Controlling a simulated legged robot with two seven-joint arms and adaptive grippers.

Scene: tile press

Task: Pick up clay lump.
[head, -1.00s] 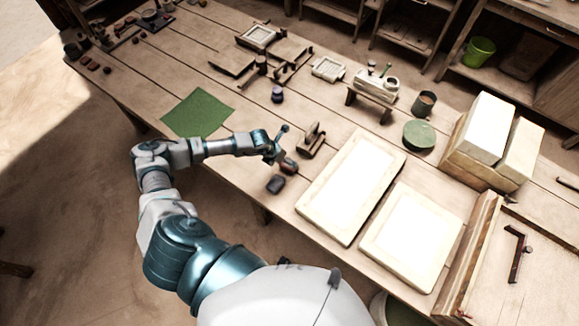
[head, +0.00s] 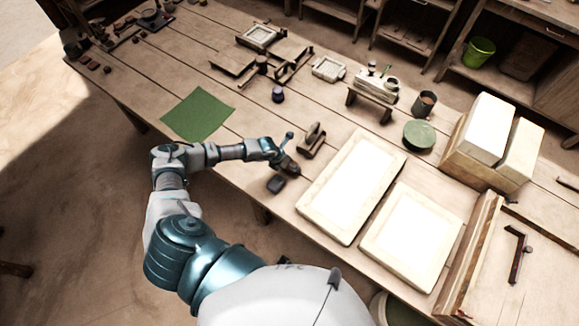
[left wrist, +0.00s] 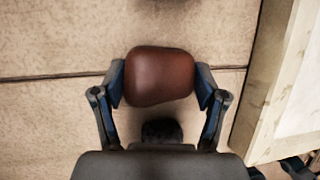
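The clay lump (left wrist: 160,77) is a rounded reddish-brown block in the middle of the left wrist view. My left gripper (left wrist: 160,83) has a finger against each side of it, with no gap showing, and looks shut on it. In the head view the left gripper (head: 287,157) is low over the table's near edge, and the lump (head: 293,169) is a small dark-brown shape at its fingers, partly hidden. I cannot tell whether the lump touches the table.
A dark lump (head: 276,184) lies close by on the table edge. A small wooden tool (head: 312,138) stands just beyond the gripper. Two pale framed boards (head: 350,187) lie to the right. A green cloth (head: 198,114) lies flat to the left.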

